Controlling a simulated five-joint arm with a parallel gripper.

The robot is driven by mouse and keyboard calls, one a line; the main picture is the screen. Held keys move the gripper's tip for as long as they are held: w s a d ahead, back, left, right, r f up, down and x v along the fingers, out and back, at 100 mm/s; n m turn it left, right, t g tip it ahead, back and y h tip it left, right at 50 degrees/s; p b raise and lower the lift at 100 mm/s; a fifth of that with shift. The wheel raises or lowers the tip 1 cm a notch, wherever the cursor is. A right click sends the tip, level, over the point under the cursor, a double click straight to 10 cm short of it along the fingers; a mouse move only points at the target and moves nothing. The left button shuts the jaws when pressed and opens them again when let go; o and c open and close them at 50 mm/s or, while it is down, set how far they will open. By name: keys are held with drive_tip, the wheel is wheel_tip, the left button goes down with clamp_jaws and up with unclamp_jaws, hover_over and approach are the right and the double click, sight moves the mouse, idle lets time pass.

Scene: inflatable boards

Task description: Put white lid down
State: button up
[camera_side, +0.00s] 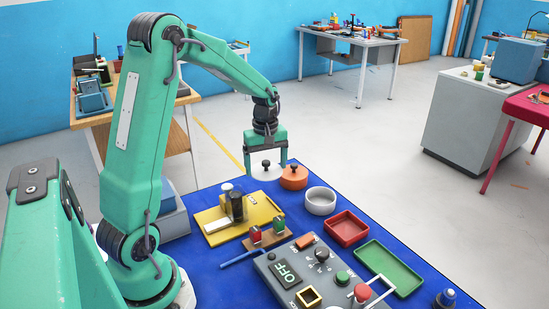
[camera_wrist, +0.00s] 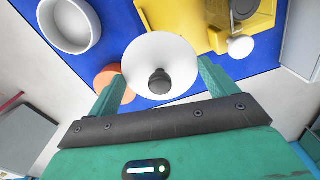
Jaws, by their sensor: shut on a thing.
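The white lid (camera_side: 266,173) has a black knob and is between the two fingers of my gripper (camera_side: 266,166), near the far corner of the blue mat. In the wrist view my gripper (camera_wrist: 160,88) has its fingers spread wide against opposite sides of the lid (camera_wrist: 155,48), with the knob between them. The lid looks about level; I cannot tell whether it touches the mat. An orange lidded pot (camera_side: 293,179) with a dark knob is just right of it; its orange edge (camera_wrist: 106,76) is partly hidden in the wrist view. An open white bowl (camera_side: 320,201) stands further right.
A yellow board (camera_side: 265,209) with a holder lies in front of the lid. A red tray (camera_side: 347,229), a green tray (camera_side: 388,268) and a grey control box (camera_side: 285,271) with knobs and buttons fill the nearer mat. Blue mat (camera_side: 224,268) shows between them.

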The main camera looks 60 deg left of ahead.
hover_over(246, 185)
wheel_tip(246, 185, down, 7)
drive_tip(key=shift+d+r, duration=0.1)
drive_tip(key=shift+r, duration=0.1)
drive_tip(key=shift+f, duration=0.1)
drive_tip(key=shift+f, duration=1.9)
drive_tip(key=shift+f, duration=0.1)
drive_tip(key=o, duration=0.8)
wheel_tip(246, 185, up, 12)
drive_tip(key=shift+r, duration=0.15)
